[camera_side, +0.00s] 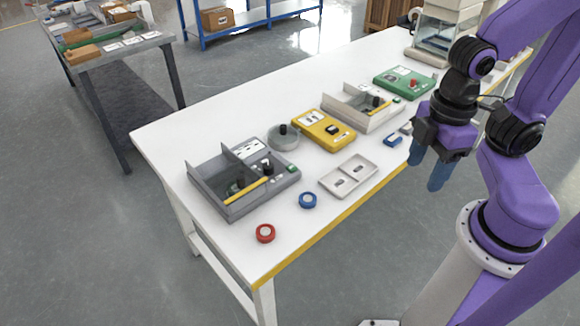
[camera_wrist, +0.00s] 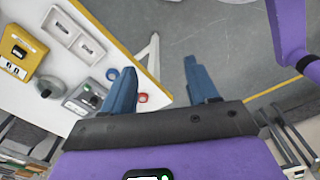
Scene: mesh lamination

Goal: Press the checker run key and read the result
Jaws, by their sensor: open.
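My gripper (camera_side: 427,168) is open and empty, raised beyond the table's front edge at the right. In the wrist view its blue fingers (camera_wrist: 158,80) are wide apart with floor between them. No unit is clearly readable as the checker. A yellow box (camera_side: 343,140) with white panels and a black part on top sits mid-table; it also shows in the wrist view (camera_wrist: 14,66). A green unit (camera_side: 384,82) with a red knob stands farther back. A grey unit (camera_side: 289,180) with a walled tray has small keys at its right. Labels and readouts are too small to read.
A round grey pot (camera_side: 285,143), a pale walled unit (camera_side: 362,117) and a white two-pocket tray (camera_side: 352,169) stand on the white table (camera_side: 220,115). A blue ring (camera_side: 308,200) and a red ring (camera_side: 265,233) lie near the front edge. A clear-sided cabinet (camera_side: 430,45) stands at the back.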

